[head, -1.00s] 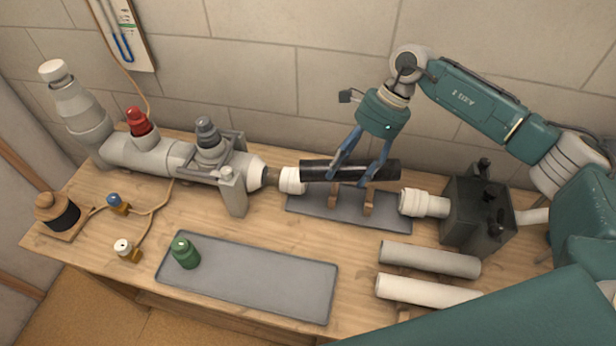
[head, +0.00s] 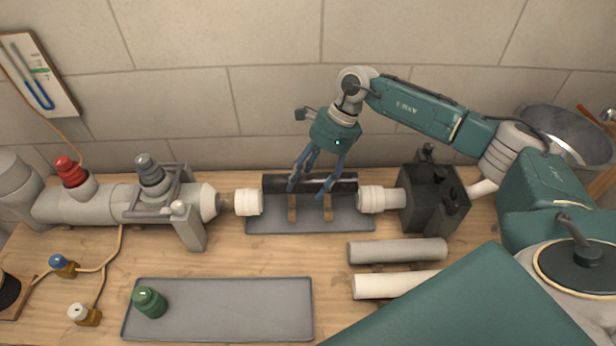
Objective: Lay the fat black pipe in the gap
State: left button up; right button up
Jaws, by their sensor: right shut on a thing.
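The fat black pipe (head: 272,184) is level and held between the fingers of my right gripper (head: 308,188). It spans most of the gap between the left white coupling (head: 248,202) and the right white coupling (head: 376,199). In the picture it sits slightly higher than the couplings' middle line; I cannot tell whether it touches the supports. Two small wooden supports (head: 292,210) (head: 328,209) show below it on a grey plate (head: 310,226). My left gripper is out of view.
A grey pipe (head: 398,251) and a cream pipe (head: 388,286) lie in front on the right. A dark valve block (head: 432,198) stands right of the gap. A grey clamp post (head: 189,226) stands left.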

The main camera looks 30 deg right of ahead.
jog(key=shift+f+b, duration=0.6)
jog(key=shift+f, duration=0.7)
jog(key=shift+f+b, duration=1.75)
jog(key=shift+f, duration=0.3)
jog(key=o, duration=1.3)
jog(key=shift+r, duration=0.1)
jog(key=v, duration=1.2)
